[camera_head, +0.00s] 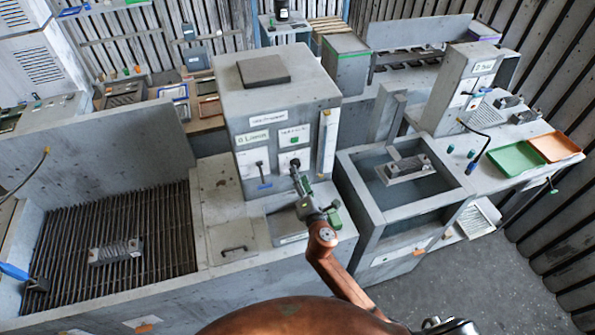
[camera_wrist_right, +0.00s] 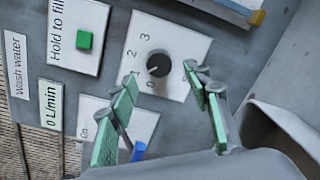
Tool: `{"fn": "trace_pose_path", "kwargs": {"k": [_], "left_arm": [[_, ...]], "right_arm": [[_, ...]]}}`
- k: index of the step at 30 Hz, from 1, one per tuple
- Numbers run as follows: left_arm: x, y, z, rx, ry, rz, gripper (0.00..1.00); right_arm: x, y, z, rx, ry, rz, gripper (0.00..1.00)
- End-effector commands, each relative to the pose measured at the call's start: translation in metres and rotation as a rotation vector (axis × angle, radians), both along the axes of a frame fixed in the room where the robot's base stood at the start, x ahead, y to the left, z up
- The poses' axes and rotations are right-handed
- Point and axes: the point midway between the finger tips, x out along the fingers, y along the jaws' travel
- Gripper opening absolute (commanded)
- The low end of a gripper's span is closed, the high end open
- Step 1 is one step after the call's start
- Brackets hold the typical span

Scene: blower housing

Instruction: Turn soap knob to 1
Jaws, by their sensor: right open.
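The soap knob (camera_wrist_right: 158,63) is a round dark knob on a white dial plate (camera_wrist_right: 185,48) with the digits 0, 1, 2 and 3 around its left side. Its own name label is not readable, and I cannot tell which digit it points to. My right gripper (camera_wrist_right: 165,110) is open, its green-padded fingers apart on either side below the knob in the wrist view, with nothing between them. In the head view my right gripper (camera_head: 299,179) is in front of the dial plate on the grey cabinet (camera_head: 320,100) and partly hides it. My left gripper is not in view.
Beside the dial are a green button (camera_wrist_right: 84,40) labelled "Hold to fill", a "0 L/min" display (camera_wrist_right: 50,103) and a blue lever (camera_wrist_right: 138,151). A water basin (camera_head: 360,185) stands right of the cabinet. A grated sink (camera_head: 70,225) with a metal part lies left.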

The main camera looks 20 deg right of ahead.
Motion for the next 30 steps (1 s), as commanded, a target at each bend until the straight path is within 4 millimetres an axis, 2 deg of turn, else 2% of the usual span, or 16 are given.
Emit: {"fn": "trace_pose_path", "kwargs": {"k": [1, 6, 12, 17, 30], "left_arm": [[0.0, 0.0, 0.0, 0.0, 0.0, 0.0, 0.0], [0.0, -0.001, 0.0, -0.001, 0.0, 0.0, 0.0], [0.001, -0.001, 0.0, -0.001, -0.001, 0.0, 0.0], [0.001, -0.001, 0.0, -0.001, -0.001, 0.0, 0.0], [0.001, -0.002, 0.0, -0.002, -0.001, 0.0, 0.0]], "right_arm": [[-0.013, 0.0, -0.001, 0.0, 0.002, 0.0, 0.45], [-0.047, 0.0, 0.001, 0.0, 0.002, 0.0, 0.45], [-0.072, 0.0, 0.002, 0.0, 0.002, 0.0, 0.45], [-0.079, 0.0, 0.004, -0.001, 0.0, -0.001, 0.45], [-0.079, 0.001, 0.003, 0.0, 0.0, 0.0, 0.45]]}}
